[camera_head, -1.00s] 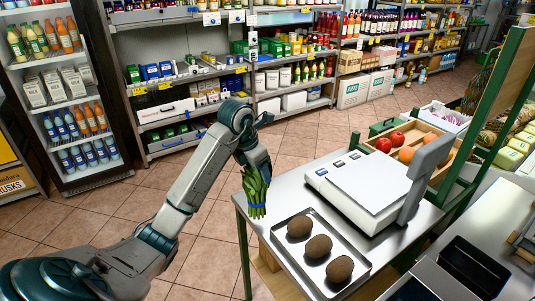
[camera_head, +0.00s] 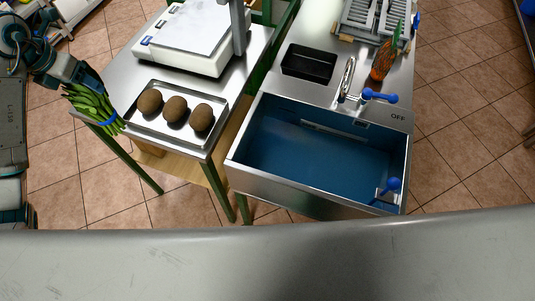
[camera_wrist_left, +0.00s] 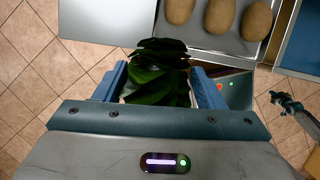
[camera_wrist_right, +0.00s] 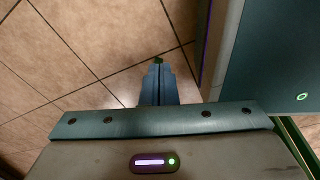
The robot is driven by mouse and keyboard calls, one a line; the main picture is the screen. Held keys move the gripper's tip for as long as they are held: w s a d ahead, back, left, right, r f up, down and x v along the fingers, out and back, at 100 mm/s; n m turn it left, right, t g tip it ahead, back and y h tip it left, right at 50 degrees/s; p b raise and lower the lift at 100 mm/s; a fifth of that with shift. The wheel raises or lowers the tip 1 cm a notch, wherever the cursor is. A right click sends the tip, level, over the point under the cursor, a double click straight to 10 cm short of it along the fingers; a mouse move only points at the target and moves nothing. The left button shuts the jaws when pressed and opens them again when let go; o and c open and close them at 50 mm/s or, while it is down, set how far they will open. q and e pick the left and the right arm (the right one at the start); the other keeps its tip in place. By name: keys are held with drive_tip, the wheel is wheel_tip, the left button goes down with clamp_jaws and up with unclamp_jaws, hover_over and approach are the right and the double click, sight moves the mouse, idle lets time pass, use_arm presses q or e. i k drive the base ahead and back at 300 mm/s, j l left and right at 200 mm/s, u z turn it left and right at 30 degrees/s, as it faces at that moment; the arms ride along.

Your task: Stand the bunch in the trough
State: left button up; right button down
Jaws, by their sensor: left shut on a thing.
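The bunch (camera_head: 95,108) is long, green and leafy with a blue band. It hangs tilted at the left edge of the head view, near the steel table's left corner. My left gripper (camera_head: 72,86) is shut on it; in the left wrist view the dark green bunch (camera_wrist_left: 157,72) shows between the two fingers. The trough (camera_head: 310,155) is a steel basin with a blue inside, right of centre in the head view, and looks empty. The bunch is well left of it. My right gripper (camera_wrist_right: 158,84) shows only in its wrist view, fingers together and empty, above floor tiles.
A steel tray (camera_head: 150,128) with three brown round things stands between bunch and trough, with a white scale (camera_head: 190,40) behind. A tap (camera_head: 347,78) with a blue lever, a black bin (camera_head: 309,62) and an orange bottle (camera_head: 382,62) stand behind the trough.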

sight(269, 164)
drive_tip(key=k+l, duration=0.1)
drive_tip(key=l, duration=1.2)
drive_tip(key=k+l, duration=0.15)
drive_tip(key=l, duration=0.5)
